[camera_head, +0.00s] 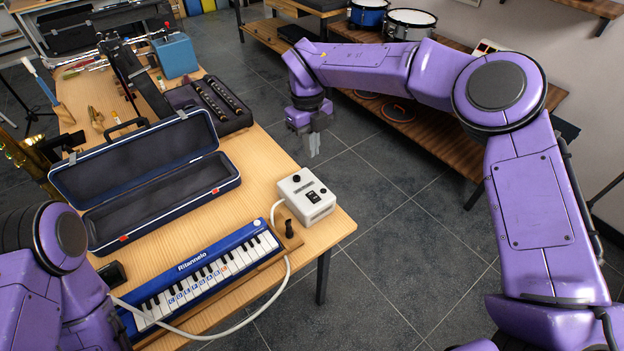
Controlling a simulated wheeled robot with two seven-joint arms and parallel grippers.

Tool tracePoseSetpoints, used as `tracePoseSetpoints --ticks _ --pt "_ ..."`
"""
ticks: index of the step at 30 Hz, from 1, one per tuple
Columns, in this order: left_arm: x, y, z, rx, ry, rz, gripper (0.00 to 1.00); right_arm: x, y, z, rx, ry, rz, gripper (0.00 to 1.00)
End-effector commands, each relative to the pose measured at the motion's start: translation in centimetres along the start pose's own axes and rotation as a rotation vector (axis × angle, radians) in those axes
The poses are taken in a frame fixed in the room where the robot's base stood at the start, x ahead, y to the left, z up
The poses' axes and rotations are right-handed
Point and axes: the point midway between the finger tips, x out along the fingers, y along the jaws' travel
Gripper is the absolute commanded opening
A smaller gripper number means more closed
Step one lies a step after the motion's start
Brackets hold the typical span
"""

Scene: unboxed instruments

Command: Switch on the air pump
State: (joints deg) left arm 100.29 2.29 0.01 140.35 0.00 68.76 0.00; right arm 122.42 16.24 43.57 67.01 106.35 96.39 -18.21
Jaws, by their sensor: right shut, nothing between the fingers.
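The air pump (306,196) is a small white box near the right corner of the wooden table. A black knob and a black rocker switch (313,197) show on its top; I cannot tell the switch position. A white hose (281,281) lies by the pump and curves round the blue melodica (205,279). My right gripper (314,145) is shut and empty. It points down, apart from the pump, and appears above and slightly right of it in the picture, over the floor. My left arm shows at the lower left, but its gripper is out of view.
An open, empty dark case (160,212) lies left of the pump. Behind it are a flute case (212,104), a blue box (175,55) and a music stand. A wooden bench (430,140) with drums stands at the back right. Floor is clear right of the table.

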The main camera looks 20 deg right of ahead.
Motion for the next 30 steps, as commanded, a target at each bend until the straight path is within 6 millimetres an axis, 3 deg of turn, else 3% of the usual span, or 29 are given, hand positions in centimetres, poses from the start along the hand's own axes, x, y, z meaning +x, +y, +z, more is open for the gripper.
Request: tracePoseSetpoints --ticks 10,24,30 --pt "-0.4 -0.1 -0.1 0.0 -0.001 -0.001 0.46 1.9 -0.4 1.1 -0.003 0.018 -0.001 0.0" --pt "-3.6 -0.4 -1.5 0.0 -0.001 -0.001 0.46 11.4 -0.6 0.8 -0.001 0.021 -0.002 0.0" --pt "-4.5 -0.4 -1.9 0.0 -0.001 0.0 0.46 14.2 -0.7 0.9 0.001 0.017 -0.003 0.0"
